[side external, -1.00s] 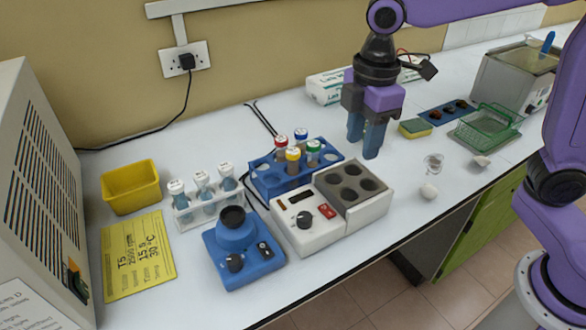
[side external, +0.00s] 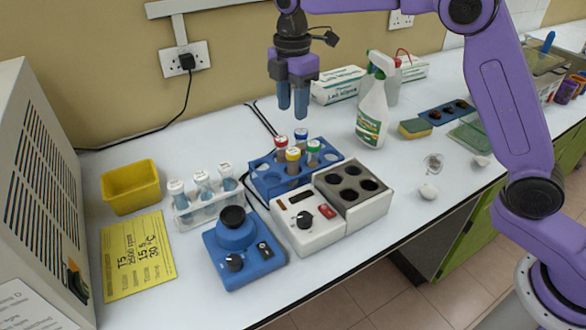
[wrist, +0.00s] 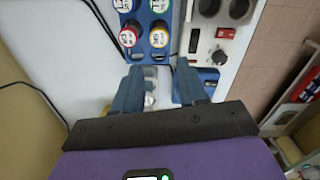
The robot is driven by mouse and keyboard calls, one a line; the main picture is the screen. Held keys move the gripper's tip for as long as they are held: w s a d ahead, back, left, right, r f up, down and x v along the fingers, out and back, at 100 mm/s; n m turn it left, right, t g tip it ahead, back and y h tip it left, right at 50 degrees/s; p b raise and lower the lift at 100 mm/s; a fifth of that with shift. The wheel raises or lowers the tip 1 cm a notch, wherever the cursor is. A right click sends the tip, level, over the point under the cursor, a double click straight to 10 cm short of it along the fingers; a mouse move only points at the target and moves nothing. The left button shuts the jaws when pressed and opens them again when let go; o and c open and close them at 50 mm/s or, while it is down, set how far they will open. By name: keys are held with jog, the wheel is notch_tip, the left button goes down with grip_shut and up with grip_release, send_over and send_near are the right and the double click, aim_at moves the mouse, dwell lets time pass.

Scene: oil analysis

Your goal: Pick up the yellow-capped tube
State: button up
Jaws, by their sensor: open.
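The yellow-capped tube (side external: 293,155) stands upright in a blue rack (side external: 262,185), with a red-capped tube (side external: 281,143), a blue-capped tube (side external: 301,135) and a green-capped tube (side external: 313,147) beside it. My gripper (side external: 292,108) is open and empty, fingers pointing down, above and behind the rack. In the wrist view, the yellow cap (wrist: 159,36) shows beyond the gap between my fingertips (wrist: 158,72), apart from them. The red cap (wrist: 127,37) is just left of it there. The lower part of the yellow-capped tube is hidden by the rack.
A heater block with holes (side external: 352,203) and its white control unit (side external: 302,233) adjoin the rack's front. A blue mixer (side external: 235,240) and a white rack of three tubes (side external: 195,218) stand to the left. A spray bottle (side external: 371,115) stands behind right.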

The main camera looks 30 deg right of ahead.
aim_at(293, 151)
notch_tip(293, 151, down, 15)
jog(key=shift+w+d, duration=0.1)
jog(key=c, duration=0.7)
